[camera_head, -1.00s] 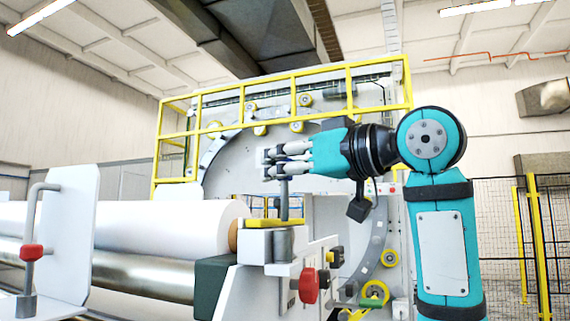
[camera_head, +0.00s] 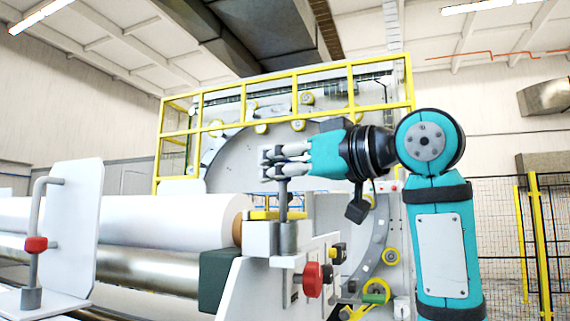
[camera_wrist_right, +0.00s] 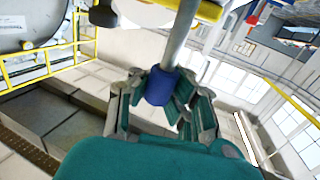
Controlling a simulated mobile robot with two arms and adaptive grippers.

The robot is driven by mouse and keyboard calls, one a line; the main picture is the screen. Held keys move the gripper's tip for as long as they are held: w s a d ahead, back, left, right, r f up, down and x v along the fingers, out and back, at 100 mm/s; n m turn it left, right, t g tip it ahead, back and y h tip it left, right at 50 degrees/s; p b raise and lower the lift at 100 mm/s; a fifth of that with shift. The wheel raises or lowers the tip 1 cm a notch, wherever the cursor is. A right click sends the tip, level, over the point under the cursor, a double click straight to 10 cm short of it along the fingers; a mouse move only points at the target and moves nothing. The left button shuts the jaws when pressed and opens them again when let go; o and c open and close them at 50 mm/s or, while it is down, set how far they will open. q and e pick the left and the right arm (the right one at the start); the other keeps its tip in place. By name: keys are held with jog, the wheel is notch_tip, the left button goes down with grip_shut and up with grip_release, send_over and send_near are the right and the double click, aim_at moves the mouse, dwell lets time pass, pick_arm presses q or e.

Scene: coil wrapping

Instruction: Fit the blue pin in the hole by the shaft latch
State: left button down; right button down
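My right gripper (camera_head: 270,163) reaches in from the right at the middle of the head view. In the right wrist view its fingers (camera_wrist_right: 160,98) close around the blue collar (camera_wrist_right: 161,86) of the pin, whose grey rod (camera_wrist_right: 182,35) extends away from them. In the head view the fingers hide the collar. The grey rod (camera_head: 283,200) hangs upright below them. Its lower end meets the top of a grey cylindrical socket (camera_head: 288,238) on the machine's white end block (camera_head: 257,240). I cannot tell whether it is inside. My left gripper is not in view.
A white roll (camera_head: 170,218) lies left of the block. A red knob (camera_head: 312,279) sticks out below the socket. At the far left, a white plate (camera_head: 75,215) stands by a bent grey handle with a red collar (camera_head: 36,244). Yellow railing (camera_head: 285,80) stands behind.

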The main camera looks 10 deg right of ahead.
jog(key=shift+f, duration=0.15)
jog(key=shift+d, duration=0.1)
jog(key=shift+s+d+r+p, duration=0.1)
jog(key=shift+d+r+p, duration=0.1)
jog(key=shift+r+p, duration=0.25)
jog(key=shift+a, duration=0.2)
jog(key=shift+d, duration=0.25)
dwell(0.4)
jog(key=shift+a, duration=0.2)
dwell(0.3)
jog(key=shift+d, duration=0.15)
dwell(0.4)
jog(key=shift+f, duration=0.3)
